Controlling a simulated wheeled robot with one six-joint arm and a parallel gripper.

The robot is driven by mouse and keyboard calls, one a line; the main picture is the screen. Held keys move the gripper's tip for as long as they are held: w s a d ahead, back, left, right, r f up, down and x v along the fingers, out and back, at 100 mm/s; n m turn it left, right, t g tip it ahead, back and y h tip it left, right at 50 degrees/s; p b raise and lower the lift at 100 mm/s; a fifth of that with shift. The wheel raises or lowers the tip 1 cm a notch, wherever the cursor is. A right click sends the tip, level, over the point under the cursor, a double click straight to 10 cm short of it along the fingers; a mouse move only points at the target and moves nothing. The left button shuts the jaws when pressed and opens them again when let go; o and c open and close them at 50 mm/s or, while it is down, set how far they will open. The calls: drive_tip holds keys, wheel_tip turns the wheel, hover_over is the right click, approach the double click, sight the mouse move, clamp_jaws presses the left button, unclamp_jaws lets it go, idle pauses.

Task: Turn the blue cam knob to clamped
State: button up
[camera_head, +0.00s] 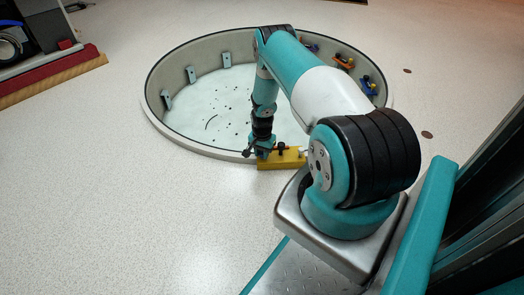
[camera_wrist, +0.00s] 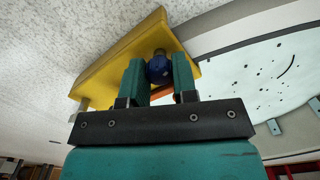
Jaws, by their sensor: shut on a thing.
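The blue cam knob (camera_wrist: 158,67) sits on the yellow clamp block (camera_wrist: 108,62) in the wrist view. My gripper (camera_wrist: 159,77) has its two teal fingers on either side of the knob and is shut on it. The fingers cover part of the knob, so I cannot tell its turned position. In the head view, my gripper (camera_head: 260,150) points down at the yellow block (camera_head: 280,163), which sits at the near rim of the round basin. The knob is not clearly visible there.
The round pale basin (camera_head: 172,122) has grey tabs along its inner left wall. Small orange and blue clamps (camera_head: 343,62) sit along its right rim. A red-edged machine (camera_head: 50,63) stands at the upper left. The speckled floor is clear at left and front.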

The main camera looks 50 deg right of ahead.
sight(262, 152)
drive_tip(key=shift+m+p, duration=0.35)
drive_tip(key=shift+m, duration=1.65)
drive_tip(key=o, duration=0.9)
wheel_tip(262, 152, up, 18)
drive_tip(key=p, duration=0.8)
drive_tip(key=shift+f+p, duration=0.25)
drive_tip(key=shift+p, duration=0.1)
